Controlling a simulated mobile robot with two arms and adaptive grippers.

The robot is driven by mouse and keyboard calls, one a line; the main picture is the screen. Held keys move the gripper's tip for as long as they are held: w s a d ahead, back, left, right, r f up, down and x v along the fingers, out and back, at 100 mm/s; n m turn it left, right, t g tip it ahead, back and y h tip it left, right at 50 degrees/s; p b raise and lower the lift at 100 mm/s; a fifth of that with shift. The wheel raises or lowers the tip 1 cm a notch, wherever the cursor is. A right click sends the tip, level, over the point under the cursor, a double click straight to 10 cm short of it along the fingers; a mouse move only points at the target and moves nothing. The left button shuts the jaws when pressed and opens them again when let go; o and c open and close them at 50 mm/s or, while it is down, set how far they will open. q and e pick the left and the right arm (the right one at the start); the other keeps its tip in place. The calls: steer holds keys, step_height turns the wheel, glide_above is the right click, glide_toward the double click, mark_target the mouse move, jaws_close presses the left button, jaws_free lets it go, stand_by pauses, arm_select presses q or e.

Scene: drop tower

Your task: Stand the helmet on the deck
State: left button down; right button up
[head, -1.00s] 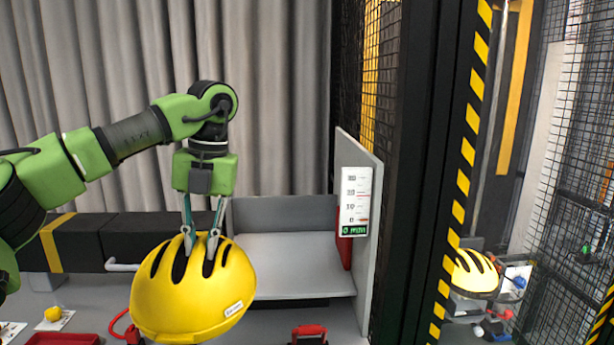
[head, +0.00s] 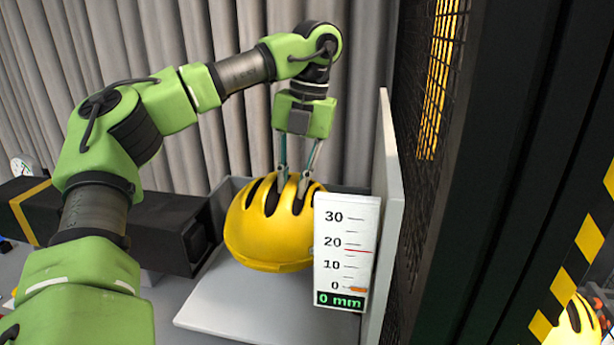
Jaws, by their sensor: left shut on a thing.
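A yellow helmet (head: 268,238) with dark vent slots hangs tilted from my left gripper (head: 293,182). The gripper points down and is shut on the helmet's top, at the vents. The helmet is over the pale grey deck (head: 230,305), in front of its low back wall. I cannot tell whether its lower rim touches the deck. A white scale panel hides part of the helmet's right side. My right gripper is not in view.
The scale panel (head: 345,240) reads 0 mm and stands by the grey side wall (head: 389,180). A black box beam (head: 150,225) lies left of the deck. A dark mesh-sided post stands to the right. Another yellow helmet (head: 577,322) shows at the lower right. The deck's front is clear.

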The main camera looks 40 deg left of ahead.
arm_select(q)
steer(key=shift+s+f, duration=0.2)
steer(key=shift+s, duration=0.9)
step_height(320, 180, down, 9)
steer(key=b, duration=0.3)
steer(key=shift+w+b, duration=0.15)
steer(key=shift+b, duration=0.25)
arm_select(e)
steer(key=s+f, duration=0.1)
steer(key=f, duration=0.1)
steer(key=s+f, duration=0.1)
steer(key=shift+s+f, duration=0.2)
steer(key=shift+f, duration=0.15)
arm_select(q)
steer(key=shift+f, duration=0.15)
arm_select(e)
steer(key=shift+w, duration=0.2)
arm_select(q)
steer(key=c, duration=1.9)
jaws_free()
